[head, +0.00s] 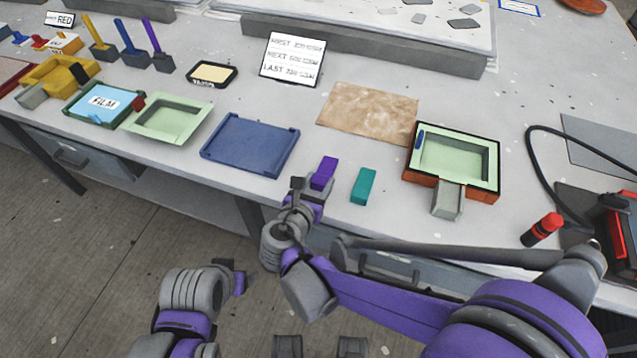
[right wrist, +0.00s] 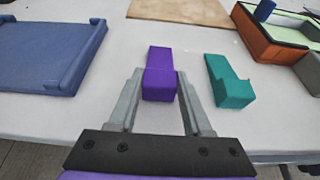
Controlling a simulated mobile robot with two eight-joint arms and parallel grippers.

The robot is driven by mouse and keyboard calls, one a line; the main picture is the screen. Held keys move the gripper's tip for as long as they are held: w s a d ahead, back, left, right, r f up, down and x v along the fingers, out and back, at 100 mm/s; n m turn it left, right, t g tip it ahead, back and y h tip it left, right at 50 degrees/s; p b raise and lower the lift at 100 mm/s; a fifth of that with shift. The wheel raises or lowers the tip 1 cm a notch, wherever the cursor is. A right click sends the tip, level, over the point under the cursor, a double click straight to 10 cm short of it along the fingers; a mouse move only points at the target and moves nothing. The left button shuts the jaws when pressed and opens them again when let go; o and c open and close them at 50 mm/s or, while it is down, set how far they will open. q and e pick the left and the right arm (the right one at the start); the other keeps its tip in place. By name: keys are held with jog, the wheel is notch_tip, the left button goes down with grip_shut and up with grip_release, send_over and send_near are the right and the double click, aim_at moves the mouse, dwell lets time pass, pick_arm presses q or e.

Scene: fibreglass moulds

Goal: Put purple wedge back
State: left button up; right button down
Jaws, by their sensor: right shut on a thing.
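The purple wedge (head: 323,173) is a small block near the table's front edge, between the blue tray and a teal wedge (head: 363,186). My right gripper (head: 308,187) reaches it from the front edge. In the right wrist view the purple wedge (right wrist: 160,74) sits between the two grey fingers of the right gripper (right wrist: 160,88), which is shut on its near end. I cannot tell whether the wedge touches the table. The teal wedge (right wrist: 229,80) lies just to the right, apart from the fingers. My left gripper (head: 232,277) is low in front of the table; its fingers are unclear.
A blue tray (head: 250,145) lies left of the wedge. A brown mat (head: 368,112) lies behind. A green mould in an orange-sided frame (head: 424,186) stands to the right, with a grey block (head: 447,202) at its front. A red-capped tube (head: 541,230) lies further right.

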jog(key=shift+f, duration=0.25)
jog(key=shift+c, duration=1.7)
grip_release()
jog(key=shift+r, duration=0.2)
